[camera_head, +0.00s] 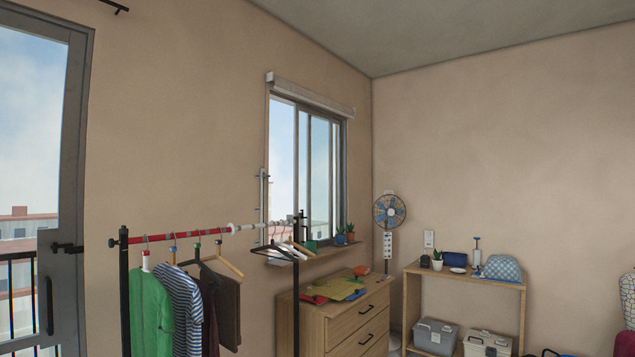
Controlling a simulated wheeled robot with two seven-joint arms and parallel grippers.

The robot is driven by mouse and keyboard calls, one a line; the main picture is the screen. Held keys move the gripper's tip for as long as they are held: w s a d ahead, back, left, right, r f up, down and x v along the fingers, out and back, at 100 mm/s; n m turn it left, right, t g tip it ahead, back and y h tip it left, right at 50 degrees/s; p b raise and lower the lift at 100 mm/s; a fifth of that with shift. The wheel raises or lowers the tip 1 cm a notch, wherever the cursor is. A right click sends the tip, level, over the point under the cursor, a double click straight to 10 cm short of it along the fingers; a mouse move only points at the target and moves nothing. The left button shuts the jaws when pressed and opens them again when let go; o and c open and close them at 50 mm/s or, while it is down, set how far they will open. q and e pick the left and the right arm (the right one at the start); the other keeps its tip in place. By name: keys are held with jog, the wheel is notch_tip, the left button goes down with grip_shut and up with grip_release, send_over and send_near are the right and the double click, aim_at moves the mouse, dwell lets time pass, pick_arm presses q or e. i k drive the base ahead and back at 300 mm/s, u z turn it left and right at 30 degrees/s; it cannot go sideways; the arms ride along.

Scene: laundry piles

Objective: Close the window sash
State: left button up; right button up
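The window sash (302,165) is a grey-framed sliding pane in the window on the left wall, near the room's corner. The window's left part (281,160) shows sky and rooftops. I cannot tell for sure whether that part is open or glazed. A rolled blind (312,95) sits at the window's top, and a sill (312,252) with small pots runs below. Neither of my grippers shows in this view.
A clothes rack (125,290) with several garments stands in front, left of the window. A wooden dresser (315,325) stands below the window. A standing fan (389,212) and a wooden shelf (408,300) are to the right. A glass door (75,200) is at far left.

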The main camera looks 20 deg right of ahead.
aim_at(296, 108)
jog(key=z, duration=1.35)
jog(key=i, duration=6.4)
jog(key=u, duration=3)
